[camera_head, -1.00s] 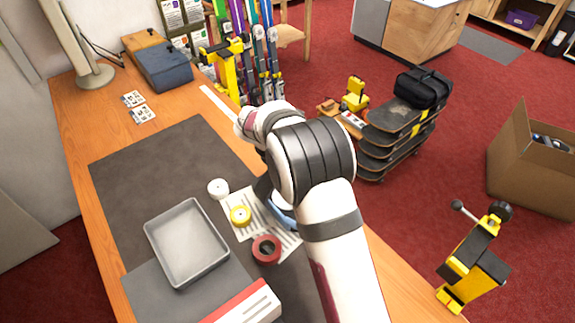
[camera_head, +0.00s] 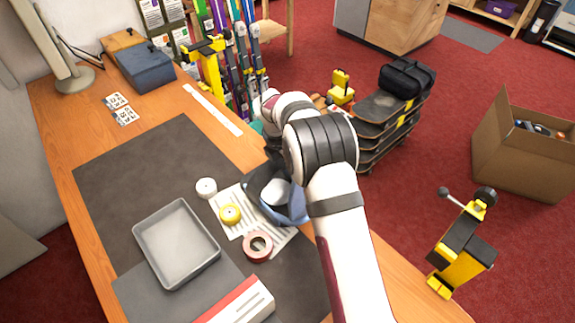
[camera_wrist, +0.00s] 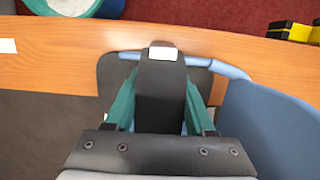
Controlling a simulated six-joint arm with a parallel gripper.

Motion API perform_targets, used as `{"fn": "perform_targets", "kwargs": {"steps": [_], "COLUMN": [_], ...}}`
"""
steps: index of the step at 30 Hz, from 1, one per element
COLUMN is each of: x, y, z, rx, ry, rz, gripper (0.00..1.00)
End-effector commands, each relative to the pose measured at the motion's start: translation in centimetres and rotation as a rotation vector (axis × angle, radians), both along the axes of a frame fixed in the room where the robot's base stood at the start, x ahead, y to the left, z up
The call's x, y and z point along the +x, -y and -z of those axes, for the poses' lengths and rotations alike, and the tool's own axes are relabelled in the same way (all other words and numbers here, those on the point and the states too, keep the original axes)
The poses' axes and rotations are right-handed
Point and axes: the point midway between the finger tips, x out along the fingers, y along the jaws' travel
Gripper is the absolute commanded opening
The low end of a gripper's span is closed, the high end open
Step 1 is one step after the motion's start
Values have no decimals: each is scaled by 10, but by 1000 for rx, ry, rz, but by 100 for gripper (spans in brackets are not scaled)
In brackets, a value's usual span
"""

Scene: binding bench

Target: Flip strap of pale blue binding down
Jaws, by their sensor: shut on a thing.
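The pale blue binding (camera_head: 298,208) lies near the right edge of the bench, partly hidden behind my arm. In the wrist view its blue side rail (camera_wrist: 222,67) and large blue curved part (camera_wrist: 275,130) show beside a dark base (camera_wrist: 109,72). A black strap (camera_wrist: 162,100) with a pale tip lies between the teal fingers of my gripper (camera_wrist: 160,82). My gripper is shut on this strap, above the binding's base. In the head view, the fingers and strap are mostly hidden by my wrist.
A teal round object (camera_wrist: 75,6) is beyond the bench edge. The dark mat (camera_head: 130,165) has free room.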

Motion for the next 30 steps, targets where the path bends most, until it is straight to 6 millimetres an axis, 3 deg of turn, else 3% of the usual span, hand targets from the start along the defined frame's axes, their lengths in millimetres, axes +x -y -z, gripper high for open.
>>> {"fn": "perform_targets", "kwargs": {"steps": [3, 4, 8, 17, 20, 30], "x": [-1, -1, -1, 0, -1, -14], "y": [0, 0, 0, 0, -2, -15], "z": [1, 1, 1, -1, -10, -100], "rx": [-1, -1, -1, -1, 0, 0], "ry": [-3, -3, -1, -1, 1, 3], "rz": [1, 1, 0, 0, 0, 0], "gripper": [0, 60, 83, 85, 85, 85]}}
